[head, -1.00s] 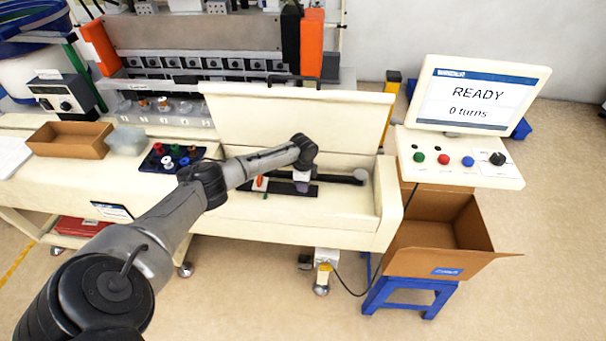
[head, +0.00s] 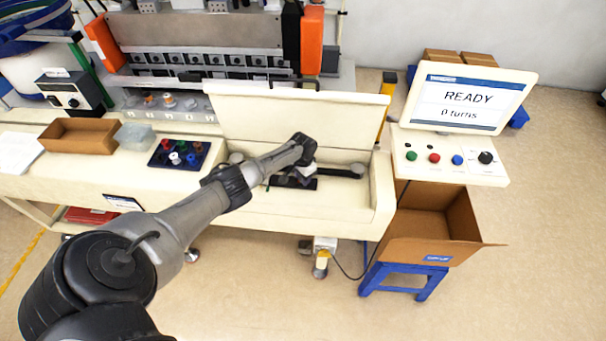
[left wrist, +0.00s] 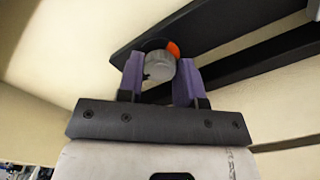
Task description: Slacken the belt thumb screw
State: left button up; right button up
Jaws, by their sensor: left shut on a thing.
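The thumb screw is a grey ribbed knob (left wrist: 158,68) in the left wrist view, with an orange piece (left wrist: 173,49) behind it, by a dark flat bar (left wrist: 205,30). My left gripper (left wrist: 160,82) has its two purple fingers on either side of the knob and is shut on it. In the head view, my left arm reaches into the open cream housing (head: 330,210), and its wrist hides the screw. The dark belt (head: 338,172) runs along the housing floor to a roller at the right. My right gripper is not in view.
The raised lid (head: 290,125) stands behind the work spot. A screen (head: 468,97) reads READY, 0 turns, above a button panel (head: 450,160). A cardboard box (head: 430,225) sits on a blue stool at the right. A tray of coloured pieces (head: 180,153) lies left.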

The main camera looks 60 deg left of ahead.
pick_arm(q)
jog(key=shift+w+r+n, duration=0.1)
jog(key=shift+n, duration=0.4)
jog(key=o, duration=0.6)
jog(key=shift+o, duration=0.2)
jog(key=shift+r, duration=0.1)
notch_tip(320, 180, up, 14)
jog(key=p, duration=0.2)
jog(key=shift+f+p, duration=0.2)
jog(key=shift+p, duration=0.2)
